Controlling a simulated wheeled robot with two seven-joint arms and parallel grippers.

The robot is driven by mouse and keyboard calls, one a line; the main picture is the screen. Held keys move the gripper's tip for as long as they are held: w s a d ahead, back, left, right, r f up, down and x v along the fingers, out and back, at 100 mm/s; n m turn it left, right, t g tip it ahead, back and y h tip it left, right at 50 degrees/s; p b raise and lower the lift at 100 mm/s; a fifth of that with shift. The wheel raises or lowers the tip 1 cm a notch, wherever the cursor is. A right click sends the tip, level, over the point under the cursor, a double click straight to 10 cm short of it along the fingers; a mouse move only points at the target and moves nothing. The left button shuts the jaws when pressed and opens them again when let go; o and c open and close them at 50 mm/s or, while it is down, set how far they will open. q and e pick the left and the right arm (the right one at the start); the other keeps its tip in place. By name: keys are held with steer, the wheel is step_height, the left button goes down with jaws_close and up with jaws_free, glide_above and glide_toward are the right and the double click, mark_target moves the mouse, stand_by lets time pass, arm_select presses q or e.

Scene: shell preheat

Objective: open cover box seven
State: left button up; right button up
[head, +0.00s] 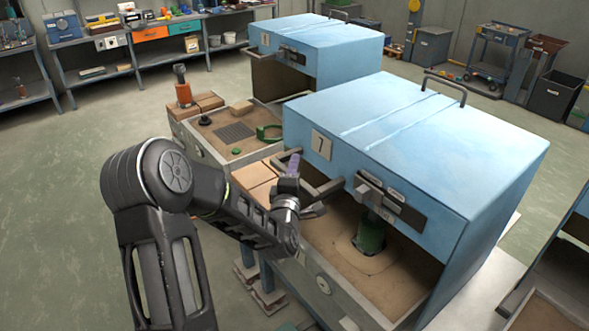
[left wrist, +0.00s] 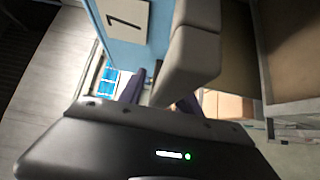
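Cover box seven is the near blue box cover (head: 415,140), with a "7" label (head: 321,145) on its front; the label also shows in the left wrist view (left wrist: 126,20). A grey bar handle (head: 322,188) sticks out from its front, and it is large and close in the left wrist view (left wrist: 190,55). The cover's front side is open below the panel, over a brown bed with a dark green cylinder (head: 370,235). My left gripper (head: 291,165) is at the handle's left part; its purple fingers (left wrist: 160,93) are apart, with the handle partly hiding one. Contact is unclear. My right gripper is out of view.
A second blue box cover (head: 315,48) stands behind. Shelves (head: 150,55) line the back wall. Floor at left is clear.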

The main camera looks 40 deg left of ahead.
arm_select(q)
steer(key=shift+c, duration=0.4)
jaws_close()
stand_by(0.9)
